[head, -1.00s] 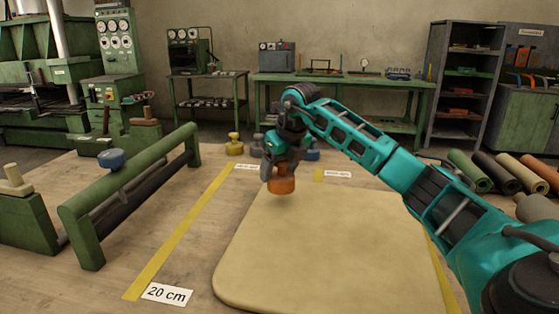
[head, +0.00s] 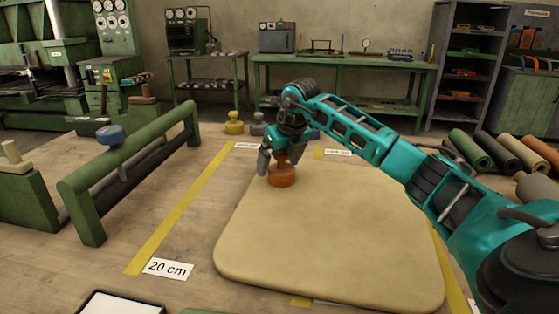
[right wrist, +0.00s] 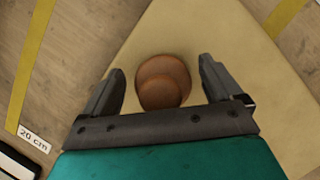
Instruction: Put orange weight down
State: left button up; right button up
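The orange weight (head: 281,178) stands upright on the far left corner of the cream sheet (head: 325,240). My right gripper (head: 279,168) is above and around the weight, with its fingers spread. In the right wrist view the orange weight (right wrist: 163,82) shows between the two fingers of the gripper (right wrist: 162,85), with a gap on each side. The sheet (right wrist: 210,35) lies under it. My left gripper is not in view.
Yellow tape strips (head: 180,213) run beside the sheet, one with a "20 cm" label (head: 167,268). A yellow weight (head: 234,123) and a grey weight (head: 257,125) stand behind. A green bar frame (head: 130,170) with a blue knob stands left. Rolls (head: 497,173) lie at right.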

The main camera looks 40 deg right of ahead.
jog(key=p+v, duration=0.2)
jog(key=v, duration=1)
jog(key=shift+a, duration=0.1)
dwell(0.4)
